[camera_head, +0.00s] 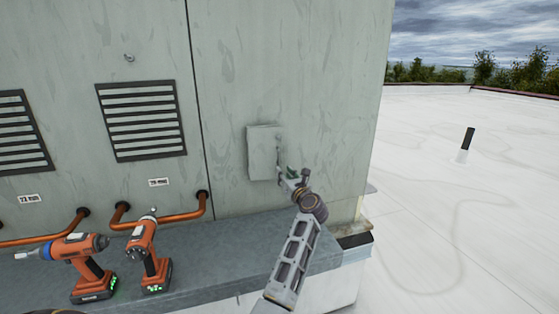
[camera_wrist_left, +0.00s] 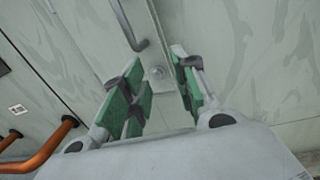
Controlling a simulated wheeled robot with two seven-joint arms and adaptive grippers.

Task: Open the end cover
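A small grey-green cover box (camera_head: 264,152), which I take as the end cover, sits flat on the cooler's end wall. It looks shut, with a small handle-like part at its right edge. My left gripper (camera_head: 287,175) is at the box's lower right edge. In the left wrist view the left gripper (camera_wrist_left: 156,58) is open, its green pads apart. A bent grey rod (camera_wrist_left: 134,28), which looks like a handle, shows beyond the fingertips. A small round knob (camera_wrist_left: 156,72) shows between the fingers; I cannot tell whether they touch anything. My right gripper is not in view.
Two orange drills (camera_head: 84,262) (camera_head: 146,250) stand on the grey ledge (camera_head: 220,250) at the left. Copper pipes (camera_head: 165,217) and louvred vents (camera_head: 141,120) are on the wall. The white roof (camera_head: 450,200) at the right is mostly clear, with a short black pipe (camera_head: 468,138).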

